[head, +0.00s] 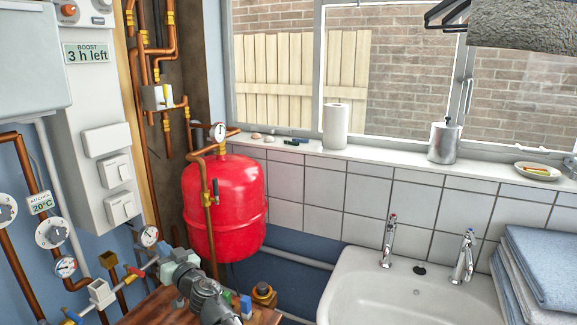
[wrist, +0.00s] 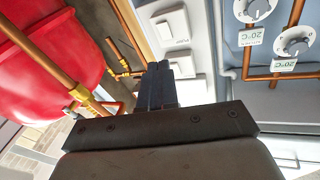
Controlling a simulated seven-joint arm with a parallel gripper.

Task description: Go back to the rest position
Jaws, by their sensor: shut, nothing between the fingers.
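My gripper (wrist: 160,68) shows in the wrist view, its two dark fingers pressed together with nothing between them. They point up the picture, toward the white switch panel (wrist: 178,25) on the wall. I see no contact with the panel, but the exact gap is hard to judge. The red tank (wrist: 45,60) is left of the fingers, and two white dials (wrist: 295,42) are to the right. The wrist picture is upside down, as the dial labels show. In the head view I cannot clearly make out the fingers.
In the head view, the red tank (head: 224,205) hangs beside copper pipes (head: 137,90). A dark grey shape (head: 205,298) stands over a wooden top (head: 150,308); I cannot tell if it is mine. The sink (head: 405,292) and folded towels (head: 545,265) are at the right.

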